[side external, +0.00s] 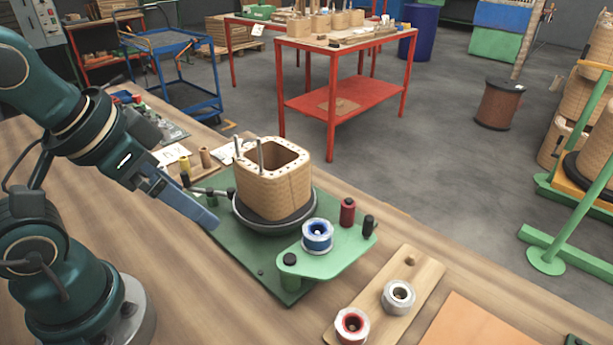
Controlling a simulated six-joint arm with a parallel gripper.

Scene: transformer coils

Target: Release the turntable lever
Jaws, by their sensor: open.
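The turntable (250,222) is a dark round disc on a green base plate (238,250). A tan, square-sided coil (275,190) stands upright on it, with two metal rods rising from its top. A thin dark lever with black and green knobs (211,197) is at the turntable's left side, partly behind my gripper. My gripper (208,220) reaches in from the left, its blue-grey fingers pointing down over the plate's left edge. It is open and holds nothing. The fingers overlap in this view, and I cannot tell whether they touch the lever.
A green bracket (335,258) in front carries a blue spool (317,235), a red cylinder (347,212) and black knobs. A wooden board (385,300) holds a white spool and a red spool. Small bobbins and papers lie behind the lever.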

